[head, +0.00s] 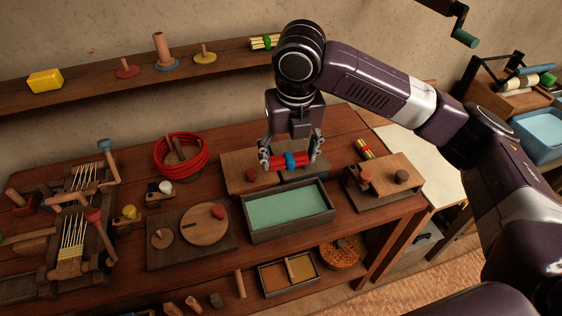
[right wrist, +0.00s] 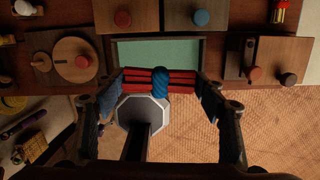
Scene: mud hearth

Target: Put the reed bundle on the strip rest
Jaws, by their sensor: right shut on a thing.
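The reed bundle (head: 290,161) is a short bunch of red rods with a blue band around its middle. My right gripper (head: 291,160) is shut on it, with a finger at each end, and holds it level above a wooden board (head: 238,162) behind the green-lined tray. In the right wrist view the bundle (right wrist: 140,79) lies crosswise between the fingers (right wrist: 160,88). I cannot tell for sure which piece is the strip rest. My left gripper is out of view.
The green-lined tray (head: 246,226) stands at the table's front. A block with knobs (head: 377,203) and a red-yellow bundle (head: 364,149) are to the right. A red coil (head: 159,163), a round-disc board (head: 170,258) and a string frame (head: 110,240) are to the left.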

